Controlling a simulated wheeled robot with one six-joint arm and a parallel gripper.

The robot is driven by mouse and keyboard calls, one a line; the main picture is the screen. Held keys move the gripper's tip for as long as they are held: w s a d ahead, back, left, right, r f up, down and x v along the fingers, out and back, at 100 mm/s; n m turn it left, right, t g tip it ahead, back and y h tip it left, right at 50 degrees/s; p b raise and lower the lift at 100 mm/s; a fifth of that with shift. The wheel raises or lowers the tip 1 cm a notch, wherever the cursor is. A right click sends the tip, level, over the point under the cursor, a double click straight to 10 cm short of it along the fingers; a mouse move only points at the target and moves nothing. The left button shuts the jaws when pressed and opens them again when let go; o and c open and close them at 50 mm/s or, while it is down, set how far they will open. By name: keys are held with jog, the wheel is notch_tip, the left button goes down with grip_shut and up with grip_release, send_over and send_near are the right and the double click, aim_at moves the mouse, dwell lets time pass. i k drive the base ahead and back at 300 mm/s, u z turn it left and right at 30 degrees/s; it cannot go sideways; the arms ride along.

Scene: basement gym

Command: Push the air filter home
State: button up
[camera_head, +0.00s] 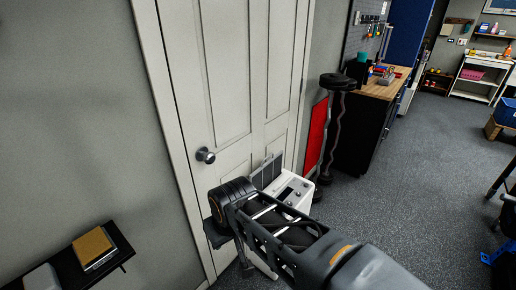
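A white box-shaped unit (297,192) with a small dark display and knobs stands in front of the closed door. A grey flat panel with a pale edge, which looks like the air filter (266,172), stands up at the unit's left side; its lower part is hidden behind my arm. I cannot tell how far it sits inside the unit. My gripper (218,234) is at the end of my arm, left of and in front of the unit, seen as dark parts beside the door. Its fingertips are unclear, and I cannot tell whether it touches anything.
The white door (236,80) with a round knob (205,155) is close behind. A black shelf (118,250) with a yellow book (93,247) is at lower left. Grey carpet is open at right.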

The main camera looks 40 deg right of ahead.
aim_at(262, 177)
jog(key=z, duration=3.1)
jog(key=i, duration=1.45)
jog(key=u, duration=3.75)
jog(key=i, duration=0.5)
